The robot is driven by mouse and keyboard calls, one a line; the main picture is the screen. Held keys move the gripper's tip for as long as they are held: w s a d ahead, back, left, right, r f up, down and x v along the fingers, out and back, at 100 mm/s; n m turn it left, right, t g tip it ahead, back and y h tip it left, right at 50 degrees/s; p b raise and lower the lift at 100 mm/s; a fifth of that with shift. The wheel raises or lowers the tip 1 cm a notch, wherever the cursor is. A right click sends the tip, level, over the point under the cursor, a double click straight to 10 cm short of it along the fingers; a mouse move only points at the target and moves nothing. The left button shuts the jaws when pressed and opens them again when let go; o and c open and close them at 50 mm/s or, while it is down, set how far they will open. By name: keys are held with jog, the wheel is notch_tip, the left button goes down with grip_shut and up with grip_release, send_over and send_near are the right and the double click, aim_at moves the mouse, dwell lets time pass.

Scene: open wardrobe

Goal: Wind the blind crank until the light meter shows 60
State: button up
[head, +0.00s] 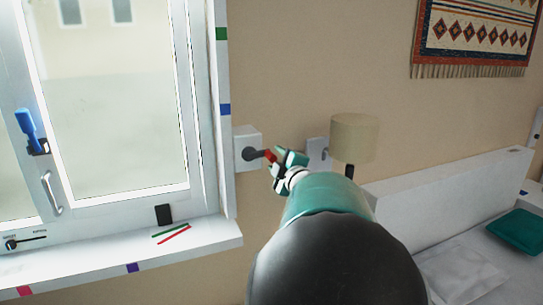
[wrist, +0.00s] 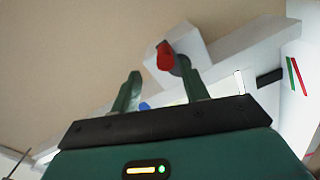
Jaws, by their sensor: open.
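The crank is a dark arm (head: 252,154) on a white wall box (head: 246,135), just right of the window frame, with a red knob (head: 270,155) at its end. My gripper (head: 279,164) is open beside the red knob. In the wrist view, the red knob (wrist: 165,57) shows near the fingertips, between the two green fingers and closer to the right one; I cannot tell whether they touch. A small black block (head: 163,214) stands on the sill and may be the light meter; no reading is visible. It also shows in the wrist view (wrist: 270,77).
The window (head: 110,110) has a blue handle (head: 27,122). Green and red sticks (head: 172,233) lie on the sill (head: 205,238). A lamp (head: 353,137) stands right of my gripper, with a white headboard (head: 460,150) further right. The wall above my gripper is clear.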

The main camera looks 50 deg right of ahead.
jog(key=v, duration=0.7)
jog(key=shift+s+a, duration=0.1)
jog(key=shift+s, duration=0.05)
jog(key=m, duration=1.5)
send_near(262, 157)
jog(key=w+d, duration=0.2)
jog(key=w+d+f, duration=0.1)
jog(key=w+d, duration=0.1)
jog(key=w, duration=0.1)
jog(key=shift+d+f, duration=0.1)
jog(key=shift+d, duration=0.2)
grip_shut()
